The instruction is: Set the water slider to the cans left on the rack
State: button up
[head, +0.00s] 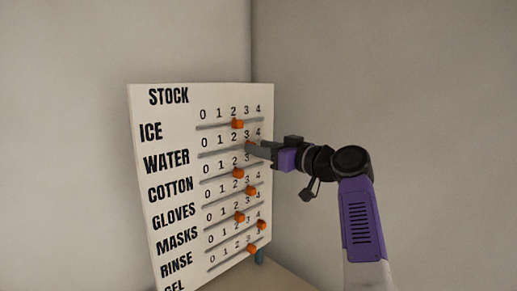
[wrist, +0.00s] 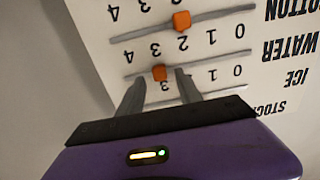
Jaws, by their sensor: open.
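The water slider's orange knob (head: 250,143) sits near the 3 on its scale, partly hidden by my gripper in the head view. In the wrist view, which is upside down, the same water knob (wrist: 160,72) is by the 3. My gripper (wrist: 158,78) is open, with one finger on each side of that knob; I cannot tell whether either touches it. In the head view my gripper (head: 252,148) reaches the board from the right. The white stock board (head: 175,115) stands tilted in view. No rack or cans are in view.
The ice knob (head: 238,124) is at about 2, just above. The cotton knob (head: 238,173) is at about 2, just below, and also shows in the wrist view (wrist: 181,20). Other sliders lie lower. Plain walls stand behind; the space to the right holds my arm.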

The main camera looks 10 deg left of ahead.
jog(key=v, duration=0.6)
jog(key=shift+s+b, duration=0.2)
jog(key=shift+b, duration=0.25)
jog(key=shift+d, duration=0.2)
